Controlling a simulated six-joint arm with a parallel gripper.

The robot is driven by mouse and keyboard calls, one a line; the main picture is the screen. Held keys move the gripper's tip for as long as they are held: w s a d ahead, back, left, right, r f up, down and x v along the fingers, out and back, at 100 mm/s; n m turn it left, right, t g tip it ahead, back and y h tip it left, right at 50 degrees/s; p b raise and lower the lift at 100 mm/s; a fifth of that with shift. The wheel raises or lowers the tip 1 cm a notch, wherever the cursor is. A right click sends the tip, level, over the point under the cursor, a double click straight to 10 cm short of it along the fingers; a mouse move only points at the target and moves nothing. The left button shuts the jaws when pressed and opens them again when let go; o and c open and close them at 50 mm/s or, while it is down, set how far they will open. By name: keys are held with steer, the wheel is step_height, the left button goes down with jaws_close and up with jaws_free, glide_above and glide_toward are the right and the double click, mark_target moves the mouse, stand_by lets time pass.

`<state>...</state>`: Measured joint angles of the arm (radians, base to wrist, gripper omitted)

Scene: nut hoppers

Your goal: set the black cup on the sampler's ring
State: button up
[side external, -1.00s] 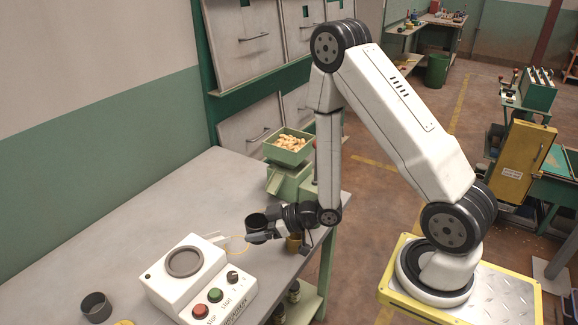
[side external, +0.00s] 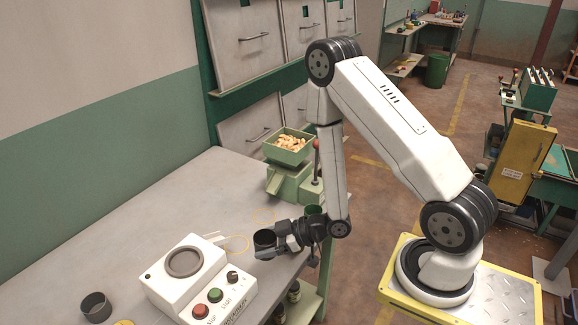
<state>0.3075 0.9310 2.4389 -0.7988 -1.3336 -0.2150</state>
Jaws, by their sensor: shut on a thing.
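My gripper (side external: 279,240) is shut on a black cup (side external: 265,246), whose open mouth faces up. The cup is held near the right edge of the grey table; whether its base touches the table I cannot tell. The sampler (side external: 160,290) is a white box to the left of the gripper. Its round grey ring (side external: 184,262) is on top, with nothing on it. The cup is apart from the sampler, to its right. The inside of the cup is too small to read.
A second dark cup (side external: 96,308) stands left of the sampler. The sampler has red and green buttons and a knob on its sloped front. A green hopper (side external: 289,146) with nuts stands behind my gripper. Thin yellow circles (side external: 237,245) mark the table. The table's left middle is clear.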

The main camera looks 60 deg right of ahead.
glide_above(267, 273)
steer(key=shift+s+f, duration=0.1)
steer(key=shift+f, duration=1.95)
steer(key=shift+f, duration=0.1)
steer(key=shift+f, duration=1.75)
steer(key=shift+f, duration=0.2)
steer(key=o, duration=1.2)
steer(key=shift+c, duration=0.2)
steer(key=v, duration=0.7)
steer(key=shift+s+d, duration=0.2)
steer(key=shift+s, duration=0.15)
steer(key=shift+r, duration=0.1)
